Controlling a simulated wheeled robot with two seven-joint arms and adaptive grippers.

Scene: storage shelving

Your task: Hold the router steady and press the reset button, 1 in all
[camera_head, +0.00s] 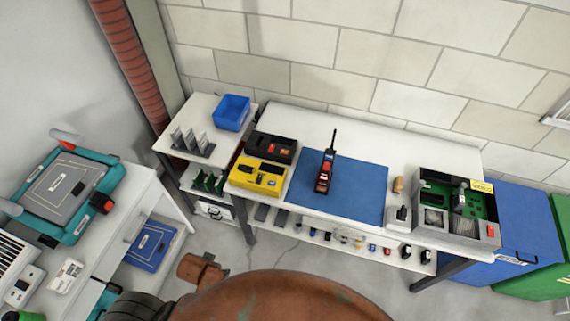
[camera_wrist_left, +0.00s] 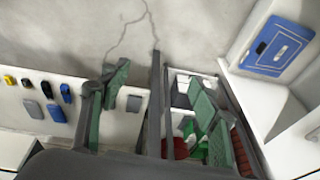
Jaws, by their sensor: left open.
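A dark device with a tall black antenna and red-orange parts (camera_head: 324,174) stands on a blue mat (camera_head: 360,193) on the white workbench. It may be the router, but it is too small to be sure. I cannot make out a reset button. My left gripper (camera_wrist_left: 158,82) shows in the left wrist view, with green-padded fingers spread apart and nothing between them. It hangs above the floor and shelving, apart from the device.
A yellow case (camera_head: 257,176) and a black case (camera_head: 270,148) sit left of the mat. A grey open box with green boards (camera_head: 433,218) stands to its right. A blue bin (camera_head: 231,112) is at the back left. Small items line the lower shelf.

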